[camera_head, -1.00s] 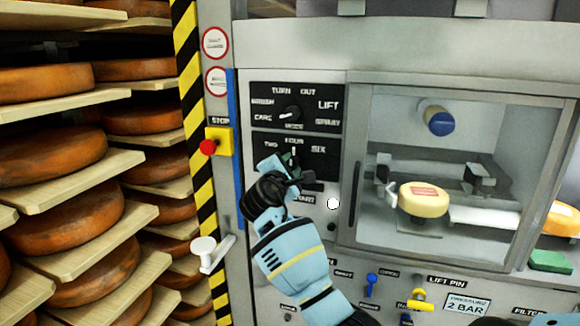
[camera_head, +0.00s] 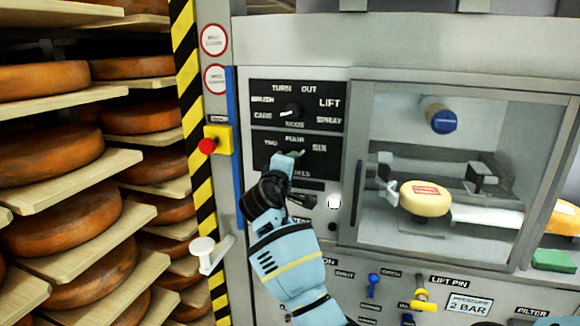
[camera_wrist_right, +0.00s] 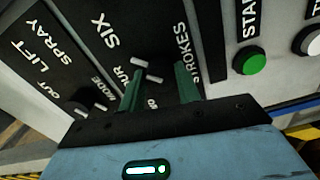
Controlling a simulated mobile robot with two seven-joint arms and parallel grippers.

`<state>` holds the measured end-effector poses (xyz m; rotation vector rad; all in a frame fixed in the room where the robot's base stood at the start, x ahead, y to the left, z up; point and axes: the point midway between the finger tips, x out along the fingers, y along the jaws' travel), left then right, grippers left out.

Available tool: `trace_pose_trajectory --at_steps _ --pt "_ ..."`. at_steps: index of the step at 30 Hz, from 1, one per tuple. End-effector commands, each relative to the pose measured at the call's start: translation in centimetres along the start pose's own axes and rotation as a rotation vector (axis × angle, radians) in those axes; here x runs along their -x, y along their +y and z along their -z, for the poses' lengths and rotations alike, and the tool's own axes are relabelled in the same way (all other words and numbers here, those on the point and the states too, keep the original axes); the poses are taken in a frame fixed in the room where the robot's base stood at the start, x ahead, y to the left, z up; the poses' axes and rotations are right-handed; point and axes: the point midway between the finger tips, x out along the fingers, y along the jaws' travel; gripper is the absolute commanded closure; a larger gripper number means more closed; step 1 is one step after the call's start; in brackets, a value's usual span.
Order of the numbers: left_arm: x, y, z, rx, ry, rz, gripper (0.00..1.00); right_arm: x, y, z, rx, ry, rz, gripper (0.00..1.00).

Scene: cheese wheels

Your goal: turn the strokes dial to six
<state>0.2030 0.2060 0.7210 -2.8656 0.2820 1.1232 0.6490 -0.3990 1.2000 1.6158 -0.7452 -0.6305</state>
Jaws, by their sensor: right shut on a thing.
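The strokes dial (camera_wrist_right: 156,84) is a small dark knob with pale marks on the black panel, below the words TWO, FOUR and SIX. In the wrist view my right gripper (camera_wrist_right: 160,88) has its two green fingers on either side of the knob, shut on it. In the head view the right gripper (camera_head: 292,156) covers most of the dial and part of the STROKES label. The word SIX (camera_head: 319,148) shows to the right of the fingers. The dial's exact setting is hard to tell. My left gripper is not in view.
The mode dial (camera_head: 290,112) sits just above, its white pointer toward CARE. A green start button (camera_wrist_right: 251,61) is close to the gripper. A red stop button (camera_head: 207,146) is at the left. A glazed chamber with a cheese wheel (camera_head: 425,198) stands to the right.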

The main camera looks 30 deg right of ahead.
Motion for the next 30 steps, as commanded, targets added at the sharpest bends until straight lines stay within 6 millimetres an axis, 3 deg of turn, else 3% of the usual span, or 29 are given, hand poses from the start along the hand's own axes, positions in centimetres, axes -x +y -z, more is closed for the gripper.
trace_pose_trajectory --at_steps 19,20,24,30 --pt "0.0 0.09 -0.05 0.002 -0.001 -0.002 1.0 0.01 0.04 0.02 -0.048 0.001 0.0 0.9" --pt "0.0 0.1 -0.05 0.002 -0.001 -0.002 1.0 0.01 0.04 0.02 -0.048 0.001 0.0 0.64" --pt "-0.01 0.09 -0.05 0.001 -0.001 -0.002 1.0 0.01 0.04 0.02 -0.047 0.0 0.0 0.46" --pt "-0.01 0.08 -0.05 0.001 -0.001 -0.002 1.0 0.01 0.02 0.02 -0.046 0.0 0.0 0.46"
